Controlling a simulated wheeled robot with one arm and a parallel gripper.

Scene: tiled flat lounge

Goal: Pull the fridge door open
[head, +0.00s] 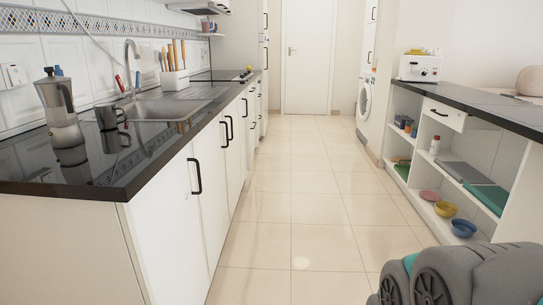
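No fridge can be told for certain in the head view. A tall white unit (239,47) stands at the far end of the left counter. Black handles show along its narrow right-hand face, and its doors look shut. Its front is seen at a steep angle, so I cannot tell whether it is the fridge. Part of my arm (462,277), grey and teal, shows at the bottom right. My gripper is outside the view, so its state is hidden.
The tiled floor (293,190) is clear down the aisle to a closed white door (307,57). A dark-topped counter (65,190) with a moka pot (60,112) runs along the left. An open shelf unit (425,205) and a washing machine (364,100) line the right.

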